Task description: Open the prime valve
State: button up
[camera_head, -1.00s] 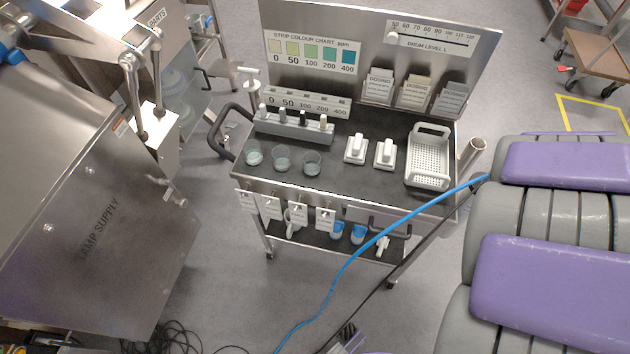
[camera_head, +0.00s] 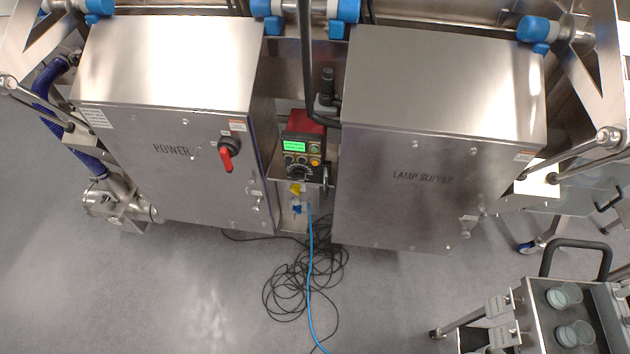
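Between two steel cabinets sits a red and black pump unit (camera_head: 303,150) with a lit green screen, buttons and a dial. Just below it are a small yellow part (camera_head: 296,188) and a small blue part (camera_head: 297,209), which look like valve handles or fittings. No label on them is readable, so I cannot tell which is the prime valve or how it is set. A blue hose (camera_head: 311,270) runs down from there to the floor. My gripper is not in view.
The power cabinet (camera_head: 170,150) with a red rotary switch (camera_head: 226,158) stands left, the lamp supply cabinet (camera_head: 430,180) right. Coiled black cable (camera_head: 300,285) lies on the floor below. A cart (camera_head: 535,310) with glass dishes stands at lower right. The left floor is clear.

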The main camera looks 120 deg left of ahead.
aim_at(294, 188)
jog(key=u, duration=4.1)
